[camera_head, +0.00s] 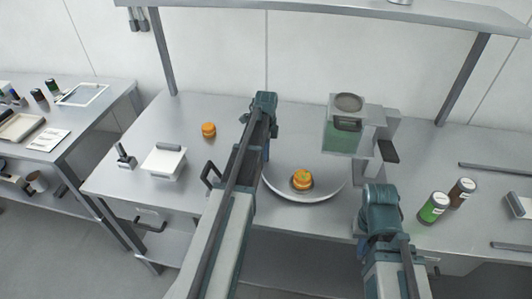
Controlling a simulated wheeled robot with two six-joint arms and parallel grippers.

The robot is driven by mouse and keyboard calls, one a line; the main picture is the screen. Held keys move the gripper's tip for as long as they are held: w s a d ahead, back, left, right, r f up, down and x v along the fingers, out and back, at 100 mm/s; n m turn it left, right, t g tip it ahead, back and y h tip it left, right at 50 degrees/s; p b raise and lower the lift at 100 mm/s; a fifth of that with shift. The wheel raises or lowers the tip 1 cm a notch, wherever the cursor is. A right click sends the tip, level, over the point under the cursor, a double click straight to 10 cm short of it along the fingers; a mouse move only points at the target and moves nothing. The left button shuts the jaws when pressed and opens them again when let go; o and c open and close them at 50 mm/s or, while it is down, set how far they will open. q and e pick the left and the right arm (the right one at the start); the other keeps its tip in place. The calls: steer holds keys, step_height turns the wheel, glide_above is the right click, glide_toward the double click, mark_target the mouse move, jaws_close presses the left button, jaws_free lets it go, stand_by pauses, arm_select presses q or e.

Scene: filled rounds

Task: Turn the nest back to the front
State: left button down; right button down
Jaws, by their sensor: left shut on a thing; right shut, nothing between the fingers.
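A round pale dish (325,193) sits at the middle front of the bench, and I take it for the turning plate. One orange filled round (302,180) sits in a darker ring, likely the nest, at the dish's front part. My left gripper (265,152) points down at the dish's left side. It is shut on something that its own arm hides. My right gripper (361,244) is low at the bench's front edge, right of the dish, shut and empty. A second orange round (208,129) sits on the bench to the left.
A dispenser with a greenish clear tank (343,137) stands behind the dish at right. A white scale-like block (164,162) and a small dark stand (125,156) are at left. Green (433,208) and brown (462,192) jars stand at right. A black handle (210,175) shows beside my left arm.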

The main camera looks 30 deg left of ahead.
arm_select(q)
steer(key=shift+w, duration=0.15)
steer(key=c, duration=0.7)
jaws_free()
steer(key=shift+r, duration=0.1)
step_height(320, 180, up, 14)
steer(key=p, duration=1.4)
steer(key=shift+f, duration=0.2)
